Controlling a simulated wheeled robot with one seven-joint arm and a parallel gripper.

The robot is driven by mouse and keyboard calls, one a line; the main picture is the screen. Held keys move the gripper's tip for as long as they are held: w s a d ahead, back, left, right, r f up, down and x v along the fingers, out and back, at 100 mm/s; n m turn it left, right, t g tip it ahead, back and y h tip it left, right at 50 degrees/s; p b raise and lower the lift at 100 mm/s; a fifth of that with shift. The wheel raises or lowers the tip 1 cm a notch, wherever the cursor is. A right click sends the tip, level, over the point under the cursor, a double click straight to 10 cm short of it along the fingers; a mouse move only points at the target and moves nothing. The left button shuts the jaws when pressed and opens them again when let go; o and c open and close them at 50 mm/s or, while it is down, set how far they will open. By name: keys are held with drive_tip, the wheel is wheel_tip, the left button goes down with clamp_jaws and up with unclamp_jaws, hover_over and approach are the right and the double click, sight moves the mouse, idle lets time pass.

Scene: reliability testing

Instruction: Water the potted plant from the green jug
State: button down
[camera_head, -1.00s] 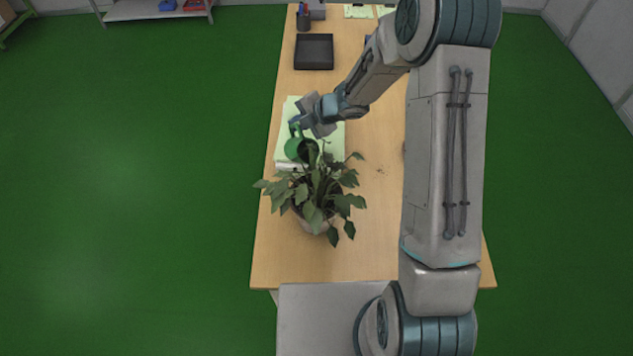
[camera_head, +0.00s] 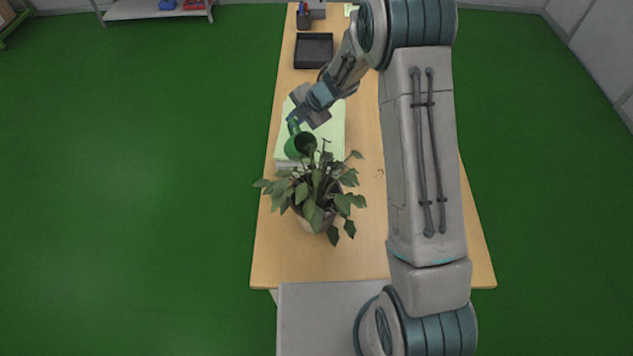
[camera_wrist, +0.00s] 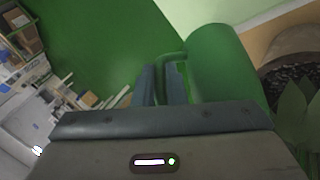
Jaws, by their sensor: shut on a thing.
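The green jug (camera_head: 296,146) is at the far side of the potted plant (camera_head: 316,192), tilted with its dark opening toward the plant. My gripper (camera_head: 296,121) is shut on the jug's handle. In the wrist view the fingers of my gripper (camera_wrist: 162,84) close around the handle, and the green jug (camera_wrist: 222,66) is to their right. The pot of the potted plant (camera_wrist: 293,50), with dark soil, shows at the right edge there. I cannot see any water.
The wooden table (camera_head: 275,265) carries light green paper (camera_head: 335,128) under the jug and a black tray (camera_head: 314,50) farther back. A pen cup (camera_head: 304,20) stands at the far end. Green floor lies on both sides.

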idle(0.3)
drive_tip(key=w+a+f+m+g+h, duration=0.1)
drive_tip(key=w+a+f+g+h, duration=0.2)
drive_tip(key=w+a+f+g, duration=0.1)
drive_tip(key=shift+w+f+g, duration=0.4)
drive_tip(key=shift+w+g, duration=0.3)
drive_tip(key=shift+w, duration=0.65)
drive_tip(key=shift+h, duration=0.3)
drive_tip(key=shift+r, duration=0.1)
idle(0.9)
